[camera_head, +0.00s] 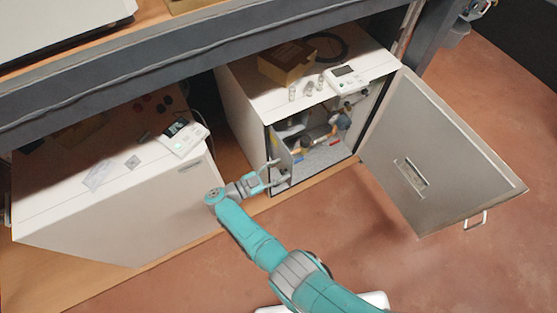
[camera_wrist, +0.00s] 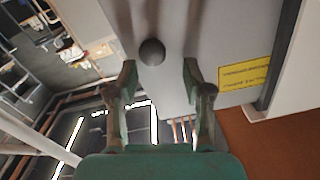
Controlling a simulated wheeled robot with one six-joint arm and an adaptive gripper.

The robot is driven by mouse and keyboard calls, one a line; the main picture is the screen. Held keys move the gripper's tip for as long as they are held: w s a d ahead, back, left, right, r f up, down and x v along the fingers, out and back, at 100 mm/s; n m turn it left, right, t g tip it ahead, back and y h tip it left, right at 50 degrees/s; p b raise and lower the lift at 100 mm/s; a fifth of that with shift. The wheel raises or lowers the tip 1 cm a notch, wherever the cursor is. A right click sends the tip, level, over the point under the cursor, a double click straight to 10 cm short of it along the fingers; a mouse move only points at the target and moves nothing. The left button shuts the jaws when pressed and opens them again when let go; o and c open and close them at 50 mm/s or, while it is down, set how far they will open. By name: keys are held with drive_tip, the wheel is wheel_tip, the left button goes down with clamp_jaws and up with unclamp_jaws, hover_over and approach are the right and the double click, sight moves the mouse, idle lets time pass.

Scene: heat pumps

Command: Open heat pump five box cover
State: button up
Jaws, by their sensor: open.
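The right-hand heat pump (camera_head: 245,120) is a white cabinet with its large front door (camera_head: 440,150) swung wide open to the right. Just inside its left edge is a small grey panel (camera_head: 281,152), which may be the box cover. No number is readable on either cabinet. My gripper (camera_head: 282,170) is open at this panel, at the cabinet's lower left. In the wrist view a grey panel (camera_wrist: 205,40) carries a round dark knob (camera_wrist: 151,52) and a yellow label (camera_wrist: 246,76). The open fingers (camera_wrist: 159,72) stand either side of and just below the knob, with nothing visibly held.
Pipes and valves (camera_head: 320,128) fill the open cabinet. A closed white cabinet (camera_head: 110,205) stands on the left, with a controller (camera_head: 184,137) on top. A cardboard box (camera_head: 287,62) and another controller (camera_head: 346,80) sit on the right cabinet. The reddish floor (camera_head: 390,255) in front is clear.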

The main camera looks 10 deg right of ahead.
sight(288, 155)
drive_tip(key=shift+r, duration=3.9)
